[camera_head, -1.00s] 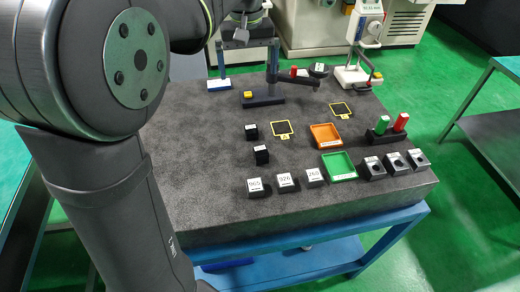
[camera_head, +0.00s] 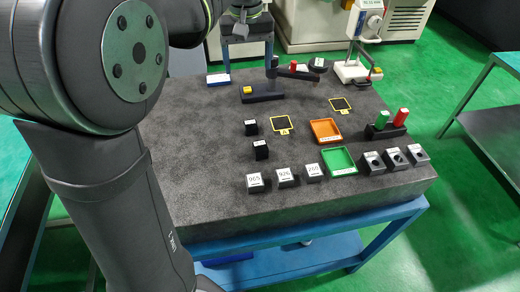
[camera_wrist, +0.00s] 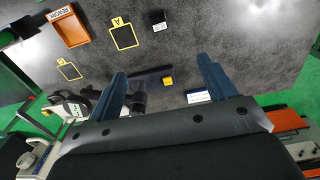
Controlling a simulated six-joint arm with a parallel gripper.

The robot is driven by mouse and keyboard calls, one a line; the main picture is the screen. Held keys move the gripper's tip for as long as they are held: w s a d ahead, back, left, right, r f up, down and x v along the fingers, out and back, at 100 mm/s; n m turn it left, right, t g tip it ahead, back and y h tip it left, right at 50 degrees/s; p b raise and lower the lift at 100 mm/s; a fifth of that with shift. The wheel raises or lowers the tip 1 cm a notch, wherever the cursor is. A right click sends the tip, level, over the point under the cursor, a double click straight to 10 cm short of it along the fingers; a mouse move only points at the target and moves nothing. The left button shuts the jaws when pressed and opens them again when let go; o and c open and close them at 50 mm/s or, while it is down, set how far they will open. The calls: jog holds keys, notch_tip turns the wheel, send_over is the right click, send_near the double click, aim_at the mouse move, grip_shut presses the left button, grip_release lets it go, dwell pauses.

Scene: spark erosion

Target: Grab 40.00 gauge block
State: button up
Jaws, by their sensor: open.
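No marking reading 40.00 is legible, so I cannot tell for certain which piece is the 40.00 gauge block. Two small black blocks with white labels stand left of the middle of the table in the head view, one farther back (camera_head: 250,127) and one nearer (camera_head: 260,150). A black block with a white label (camera_wrist: 158,20) also shows at the top of the wrist view. My gripper (camera_wrist: 162,66) is open, its two blue fingers apart and nothing between them.
A granite table (camera_head: 205,180) holds an orange tray (camera_head: 325,131), a green tray (camera_head: 339,161), yellow-framed pads (camera_head: 281,125), a black stand (camera_head: 262,92), and red and green cylinders in a holder (camera_head: 385,130). Numbered blocks (camera_head: 286,177) line the front.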

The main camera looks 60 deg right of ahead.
jog(key=c, duration=0.3)
jog(key=shift+a, duration=0.1)
jog(key=s+a+f+m+g+h, duration=0.1)
jog(key=s+a+f+m+h, duration=0.1)
jog(key=a+m, duration=0.5)
jog(key=s+a+f+m+g+h, duration=0.15)
jog(key=a+m, duration=0.35)
jog(key=m, duration=0.5)
send_near(260, 146)
jog(key=x, duration=0.5)
jog(key=shift+w+a+f, duration=0.1)
jog(key=shift+a, duration=0.1)
jog(key=shift+d+x, duration=0.1)
jog(key=shift+x, duration=1.2)
jog(key=shift+d+x, duration=0.15)
jog(key=shift+x, duration=1.1)
